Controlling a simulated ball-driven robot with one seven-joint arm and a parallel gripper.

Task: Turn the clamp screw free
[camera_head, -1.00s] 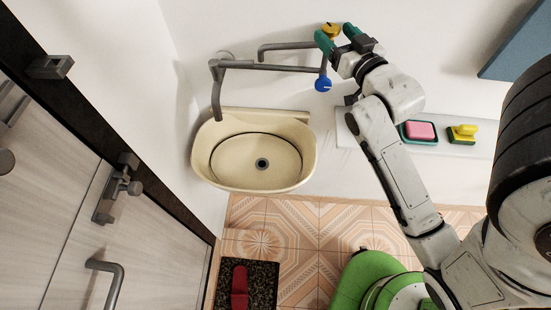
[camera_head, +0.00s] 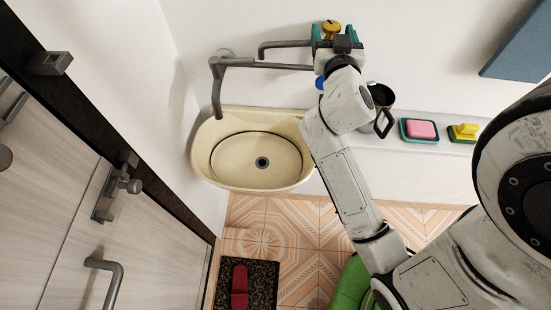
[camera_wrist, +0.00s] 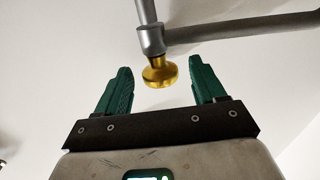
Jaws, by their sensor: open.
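The likely clamp screw is a yellow-gold round knob (camera_head: 331,29) on the wall pipe above the basin. In the wrist view the gold knob (camera_wrist: 160,72) sits at the end of a grey pipe fitting (camera_wrist: 152,38). My gripper (camera_head: 334,36) has two green fingers and is open. In the wrist view my gripper (camera_wrist: 162,88) has a finger on each side of the knob, with clear gaps on both sides. No contact shows. A blue knob (camera_head: 320,84) is partly hidden behind my wrist.
A cream basin (camera_head: 215,166) is below the grey pipes (camera_head: 285,66). A shelf (camera_head: 400,140) holds a dark metal mug (camera_head: 383,100), a pink soap (camera_head: 421,129) in a green dish, and a yellow brush (camera_head: 463,132). A door (camera_head: 60,220) stands at left, a blue panel (camera_head: 520,45) at upper right.

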